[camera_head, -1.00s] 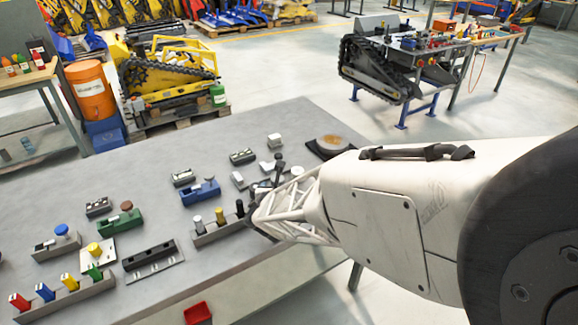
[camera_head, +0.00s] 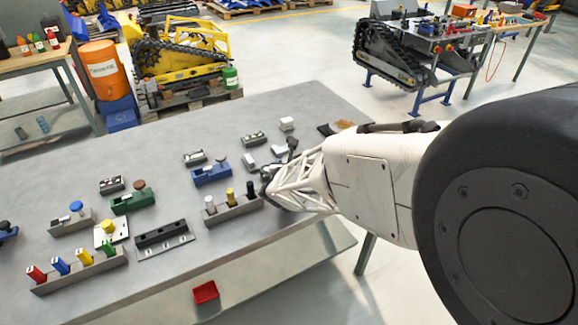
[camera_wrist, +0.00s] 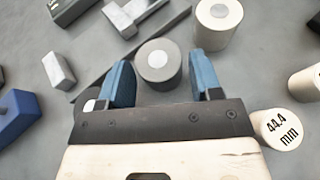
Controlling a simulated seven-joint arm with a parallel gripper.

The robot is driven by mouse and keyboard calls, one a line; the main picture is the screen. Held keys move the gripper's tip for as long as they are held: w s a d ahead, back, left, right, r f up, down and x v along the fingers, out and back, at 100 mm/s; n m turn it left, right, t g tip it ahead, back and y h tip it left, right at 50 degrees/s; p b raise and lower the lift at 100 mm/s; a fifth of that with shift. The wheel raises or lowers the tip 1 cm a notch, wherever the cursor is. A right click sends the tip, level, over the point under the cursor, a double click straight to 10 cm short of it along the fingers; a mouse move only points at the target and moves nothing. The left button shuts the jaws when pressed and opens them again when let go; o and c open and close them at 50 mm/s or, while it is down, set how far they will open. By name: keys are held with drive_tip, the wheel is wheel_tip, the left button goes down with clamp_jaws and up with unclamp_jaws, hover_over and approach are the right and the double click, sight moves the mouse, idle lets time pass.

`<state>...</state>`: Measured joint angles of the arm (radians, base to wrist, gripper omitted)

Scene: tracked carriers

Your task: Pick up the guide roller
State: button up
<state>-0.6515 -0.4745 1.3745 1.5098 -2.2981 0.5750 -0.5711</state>
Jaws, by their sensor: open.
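In the wrist view a dark grey roller (camera_wrist: 154,72) with a pale round centre stands on the grey bench, just beyond and between my fingertips. It looks like the guide roller, though no label shows on it. My gripper (camera_wrist: 163,82) is open, with its two blue fingers apart and nothing between them. Cream rollers stand nearby: one (camera_wrist: 222,30) beyond the right finger, and one marked 44.4 mm (camera_wrist: 280,130) to the right of the gripper. In the head view my gripper (camera_head: 268,186) is low over the bench's right part, and my arm hides the rollers.
A pale block (camera_wrist: 58,70) and a blue part (camera_wrist: 18,116) lie left of the gripper in the wrist view. In the head view a rack with upright pegs (camera_head: 233,212) stands close left of my gripper. The bench (camera_head: 90,185) has bare room at its left back.

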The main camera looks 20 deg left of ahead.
idle(0.3)
drive_tip(key=c, duration=0.8)
drive_tip(key=shift+r, duration=0.1)
drive_tip(key=shift+r, duration=0.8)
wheel_tip(320, 180, up, 2)
drive_tip(key=shift+r, duration=0.1)
drive_tip(key=s+d, duration=0.2)
drive_tip(key=s, duration=0.2)
drive_tip(key=s+d, duration=0.3)
drive_tip(key=s, duration=0.2)
drive_tip(key=s+d+r, duration=0.1)
drive_tip(key=s+d, duration=0.2)
drive_tip(key=s, duration=0.1)
drive_tip(key=shift+s+d, duration=0.1)
drive_tip(key=shift+s, duration=0.3)
